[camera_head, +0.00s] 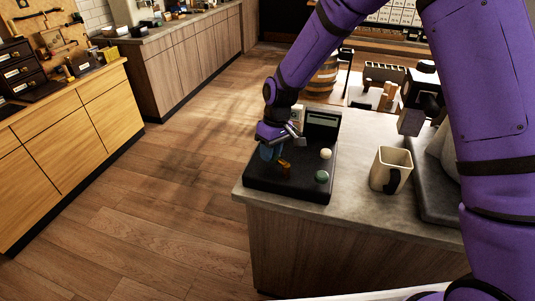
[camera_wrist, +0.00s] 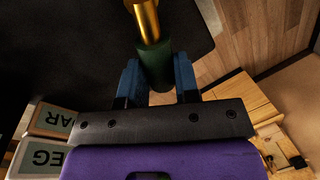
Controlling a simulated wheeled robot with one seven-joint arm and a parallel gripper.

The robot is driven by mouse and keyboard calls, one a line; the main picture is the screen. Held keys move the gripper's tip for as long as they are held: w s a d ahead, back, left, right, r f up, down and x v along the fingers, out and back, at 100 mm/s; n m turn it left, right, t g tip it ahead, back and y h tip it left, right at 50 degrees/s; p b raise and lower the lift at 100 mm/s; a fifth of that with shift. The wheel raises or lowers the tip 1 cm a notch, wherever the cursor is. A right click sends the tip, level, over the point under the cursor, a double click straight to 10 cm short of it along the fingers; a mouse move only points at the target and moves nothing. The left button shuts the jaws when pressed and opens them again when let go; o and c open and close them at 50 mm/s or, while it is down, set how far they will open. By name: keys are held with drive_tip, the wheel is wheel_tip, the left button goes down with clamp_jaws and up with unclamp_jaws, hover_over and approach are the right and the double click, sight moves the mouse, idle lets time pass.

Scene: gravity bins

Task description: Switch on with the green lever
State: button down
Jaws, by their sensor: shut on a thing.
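The green lever (camera_wrist: 153,55) shows in the wrist view as a dark green grip on a brass-coloured shaft (camera_wrist: 146,20). My gripper (camera_wrist: 158,80) has its blue fingers on both sides of the green grip and is shut on it. In the head view, my gripper (camera_head: 270,152) is low over the left part of a black control box (camera_head: 290,187) on the counter. A brass-coloured piece (camera_head: 284,167) shows beside the fingers there. The green grip itself is hidden by my gripper in that view.
The box also carries a cream knob (camera_head: 326,154), a green knob (camera_head: 321,176) and a raised display (camera_head: 322,121). A beige mug (camera_head: 391,168) stands to its right on the grey counter (camera_head: 360,213). Open wooden floor (camera_head: 170,200) lies to the left.

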drive_tip(key=d+m, duration=0.1)
drive_tip(key=w+m, duration=0.1)
drive_tip(key=m, duration=0.1)
drive_tip(key=shift+d+m+t, duration=0.3)
drive_tip(key=shift+d, duration=0.05)
drive_tip(key=shift+w+d+m+t+y, duration=0.15)
drive_tip(key=shift+d+m, duration=0.25)
drive_tip(key=shift+m, duration=0.4)
drive_tip(key=shift+w+d+m+t+y, duration=0.15)
drive_tip(key=shift+d+m, duration=0.25)
drive_tip(key=shift+m, duration=0.4)
drive_tip(key=c, duration=0.8)
unclamp_jaws()
drive_tip(key=shift+d, duration=0.1)
drive_tip(key=shift+c, duration=0.2)
drive_tip(key=shift+r, duration=0.1)
wheel_tip(320, 180, up, 10)
drive_tip(key=d, duration=0.2)
drive_tip(key=shift+r, duration=0.2)
drive_tip(key=shift+w, duration=0.1)
